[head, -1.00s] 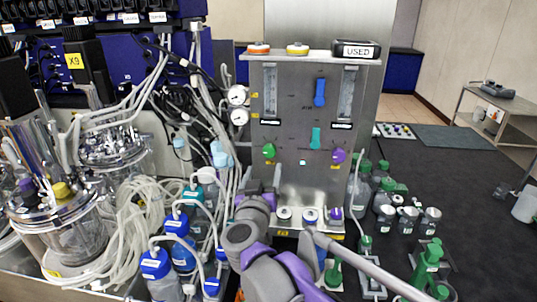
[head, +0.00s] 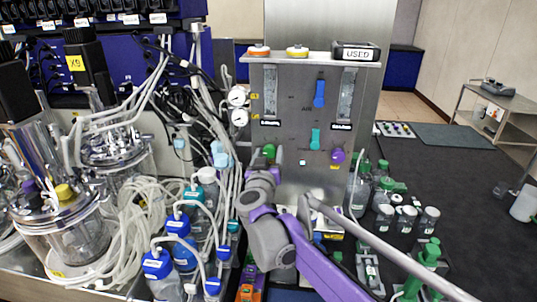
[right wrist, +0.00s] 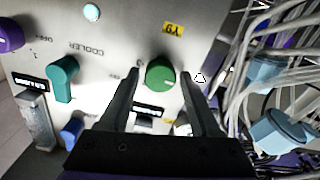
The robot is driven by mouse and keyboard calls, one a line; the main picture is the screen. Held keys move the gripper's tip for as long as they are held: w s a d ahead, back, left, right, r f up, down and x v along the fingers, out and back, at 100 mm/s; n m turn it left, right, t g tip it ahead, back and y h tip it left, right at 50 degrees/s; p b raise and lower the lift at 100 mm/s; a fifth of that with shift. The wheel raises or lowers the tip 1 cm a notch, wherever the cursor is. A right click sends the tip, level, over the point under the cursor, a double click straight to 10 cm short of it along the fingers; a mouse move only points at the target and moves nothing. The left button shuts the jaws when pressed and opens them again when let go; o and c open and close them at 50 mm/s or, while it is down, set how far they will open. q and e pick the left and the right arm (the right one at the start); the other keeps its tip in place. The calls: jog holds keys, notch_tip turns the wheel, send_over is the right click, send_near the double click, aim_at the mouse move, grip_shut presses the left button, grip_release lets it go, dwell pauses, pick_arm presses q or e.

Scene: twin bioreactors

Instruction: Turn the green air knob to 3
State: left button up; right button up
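The green knob (head: 269,151) is on the lower left of the grey metal panel (head: 285,110), partly hidden by my right gripper (head: 268,163). In the right wrist view the round green knob (right wrist: 160,74) shows between the two dark fingers of my right gripper (right wrist: 160,72). The fingers are spread, one on each side of the knob, with a visible gap on both sides. They are not closed on it. I cannot read the knob's setting. My left gripper is not in view.
The panel also has a blue knob (head: 319,93), a teal knob (head: 315,139) and a purple knob (head: 338,156). Cables and tubes (head: 215,120) hang close to the panel's left side. Blue-capped bottles (head: 178,240) stand below at left.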

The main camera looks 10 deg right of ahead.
grip_shut()
